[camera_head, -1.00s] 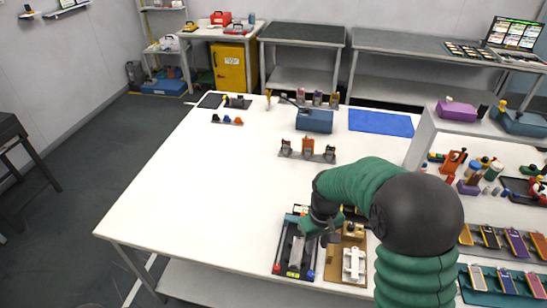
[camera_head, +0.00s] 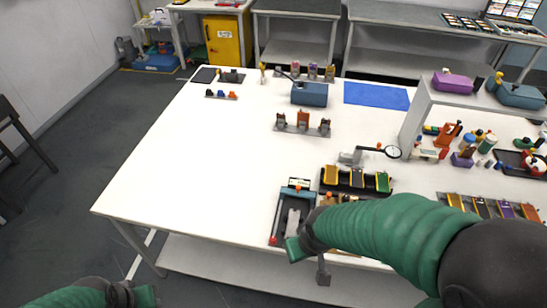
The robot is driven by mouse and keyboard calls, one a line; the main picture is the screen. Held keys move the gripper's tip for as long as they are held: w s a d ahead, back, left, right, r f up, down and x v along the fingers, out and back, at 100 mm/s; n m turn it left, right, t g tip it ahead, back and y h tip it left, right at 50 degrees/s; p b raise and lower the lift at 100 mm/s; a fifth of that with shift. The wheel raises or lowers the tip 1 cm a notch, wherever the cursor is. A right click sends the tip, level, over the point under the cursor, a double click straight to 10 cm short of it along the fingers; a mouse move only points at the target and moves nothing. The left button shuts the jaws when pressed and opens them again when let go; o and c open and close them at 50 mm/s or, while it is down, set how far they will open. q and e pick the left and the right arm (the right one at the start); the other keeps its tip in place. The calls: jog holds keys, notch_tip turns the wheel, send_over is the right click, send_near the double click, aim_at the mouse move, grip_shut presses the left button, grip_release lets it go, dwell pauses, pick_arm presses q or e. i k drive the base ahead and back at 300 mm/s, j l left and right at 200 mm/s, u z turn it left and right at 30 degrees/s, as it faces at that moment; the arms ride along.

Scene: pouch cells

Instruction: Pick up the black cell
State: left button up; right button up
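I cannot single out a black cell with certainty. A dark rack (camera_head: 345,188) on the table holds several yellow-and-dark cells. Another rack (camera_head: 447,198) at the right holds several slim cells, some yellow, one purple and one orange; dark parts show between them. My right gripper (camera_head: 297,248) is over the front table edge, just in front of a black tray (camera_head: 277,226) with a grey piece in it. Its fingers are too hidden to judge. My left gripper (camera_head: 146,296) is low at the bottom left, off the table, with its opening unclear.
My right arm covers the table's front right. A magnifier (camera_head: 393,152) stands behind the dark rack. A shelf (camera_head: 424,113) rises at the right. A three-part holder (camera_head: 303,129), blue box (camera_head: 310,94) and blue mat (camera_head: 376,95) lie farther back.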

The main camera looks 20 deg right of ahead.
aim_at(357, 179)
jog(key=z, duration=1.4)
